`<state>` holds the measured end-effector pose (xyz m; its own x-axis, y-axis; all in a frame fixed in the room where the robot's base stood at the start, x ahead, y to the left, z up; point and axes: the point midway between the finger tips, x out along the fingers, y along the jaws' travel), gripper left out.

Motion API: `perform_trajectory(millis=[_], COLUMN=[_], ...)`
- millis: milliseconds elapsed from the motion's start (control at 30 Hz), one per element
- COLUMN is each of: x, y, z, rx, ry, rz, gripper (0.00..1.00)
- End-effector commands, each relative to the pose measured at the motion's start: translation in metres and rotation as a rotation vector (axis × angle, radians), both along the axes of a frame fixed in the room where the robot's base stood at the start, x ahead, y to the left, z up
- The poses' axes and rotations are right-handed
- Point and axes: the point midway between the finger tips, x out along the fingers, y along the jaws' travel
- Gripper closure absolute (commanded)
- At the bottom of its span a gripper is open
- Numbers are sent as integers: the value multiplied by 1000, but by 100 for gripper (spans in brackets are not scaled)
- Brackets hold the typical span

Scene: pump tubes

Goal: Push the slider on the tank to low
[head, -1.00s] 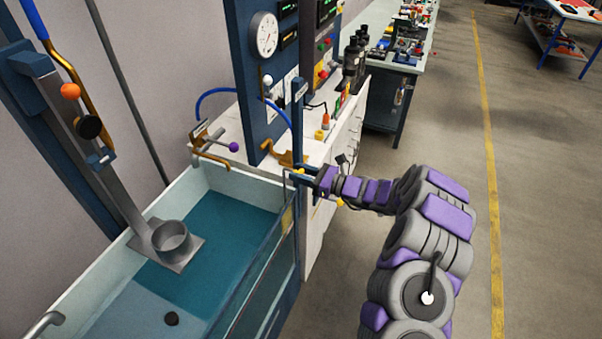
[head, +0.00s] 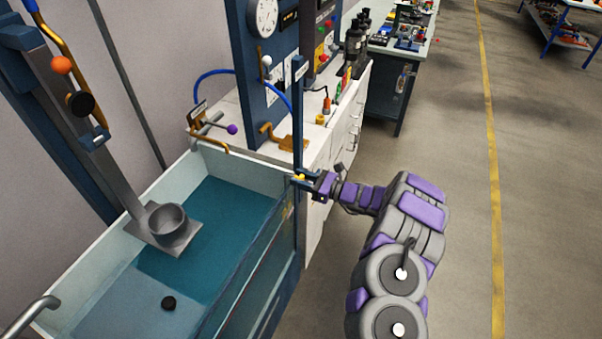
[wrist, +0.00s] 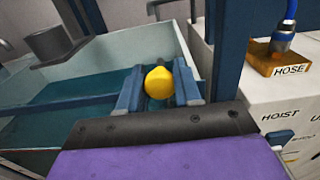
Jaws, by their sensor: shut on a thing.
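The slider's yellow knob (wrist: 158,83) sits between my gripper's two blue fingers in the wrist view. My gripper (head: 303,180) is shut on this knob at the tank's right corner, beside a blue upright post (head: 298,110). In the head view the fingers partly cover the knob. The slider's track and any low mark are not readable.
A blue panel with a round gauge (head: 263,18) stands behind the tank. A purple-ended lever (head: 232,129) and an orange hose block (wrist: 277,64) are close by. A grey cup on a plate (head: 167,222) hangs over the water.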

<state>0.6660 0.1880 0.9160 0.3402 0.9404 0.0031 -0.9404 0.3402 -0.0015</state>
Motion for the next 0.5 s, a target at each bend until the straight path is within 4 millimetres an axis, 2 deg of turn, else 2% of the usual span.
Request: perform_trajectory(millis=[300,333,500], x=[1,1,0], y=[-2,-2,-1], z=[-6,-7,-5], rx=[-7,-7,-6], ry=[6,7,5], rz=[-4,-4,-3], gripper=[100,65,48])
